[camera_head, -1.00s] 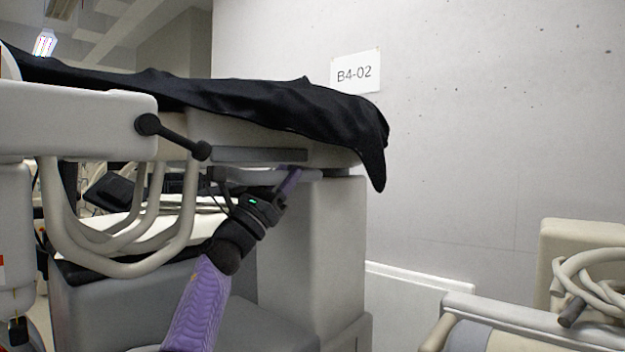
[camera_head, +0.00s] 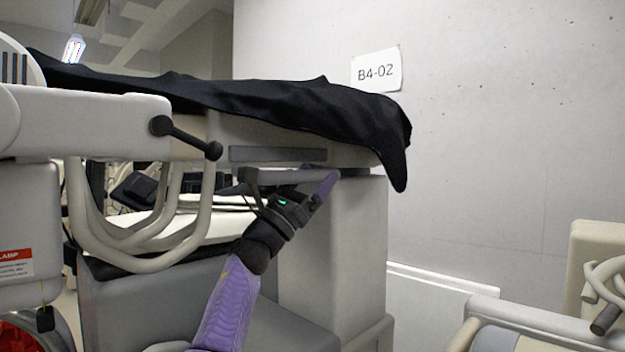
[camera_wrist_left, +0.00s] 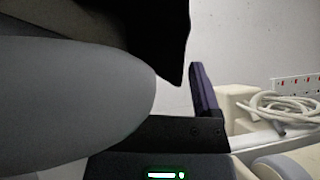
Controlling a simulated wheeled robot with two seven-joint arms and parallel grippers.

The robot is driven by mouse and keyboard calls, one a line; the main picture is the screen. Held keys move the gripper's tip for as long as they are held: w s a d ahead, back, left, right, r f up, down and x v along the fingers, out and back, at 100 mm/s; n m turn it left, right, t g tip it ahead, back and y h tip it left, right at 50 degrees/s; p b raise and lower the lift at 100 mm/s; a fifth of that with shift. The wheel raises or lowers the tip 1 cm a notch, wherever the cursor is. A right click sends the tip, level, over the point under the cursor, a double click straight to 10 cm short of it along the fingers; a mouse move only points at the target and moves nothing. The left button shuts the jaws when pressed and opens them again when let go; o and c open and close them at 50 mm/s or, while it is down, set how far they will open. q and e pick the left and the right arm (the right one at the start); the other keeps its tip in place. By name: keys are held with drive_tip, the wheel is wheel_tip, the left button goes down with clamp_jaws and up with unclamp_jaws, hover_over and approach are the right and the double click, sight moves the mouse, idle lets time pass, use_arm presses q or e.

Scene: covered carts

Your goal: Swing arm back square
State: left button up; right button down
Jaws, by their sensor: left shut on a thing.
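A long pale grey arm or bar (camera_head: 295,176) sticks out under the black-draped cart top in the head view, roughly level. My left gripper (camera_head: 322,186) is at its right part, with a purple finger against it, and is shut on it. The contact is partly hidden by the gripper. In the left wrist view, a large rounded grey end (camera_wrist_left: 80,95) fills the left side, with a purple finger (camera_wrist_left: 205,95) of my gripper to its right. Whether the arm stands square to the cart cannot be told. My right gripper is not in view.
A black cover (camera_head: 300,108) hangs over the cart top, its corner drooping just above right of my gripper. A white housing (camera_head: 85,125) with a black handle and looped hoses stands at left. A grey column (camera_head: 345,250) is below. Coiled hose (camera_head: 605,290) lies at right.

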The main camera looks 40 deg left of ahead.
use_arm(q)
drive_tip(key=b+v, duration=0.3)
drive_tip(key=v, duration=0.7)
drive_tip(key=shift+b, duration=0.35)
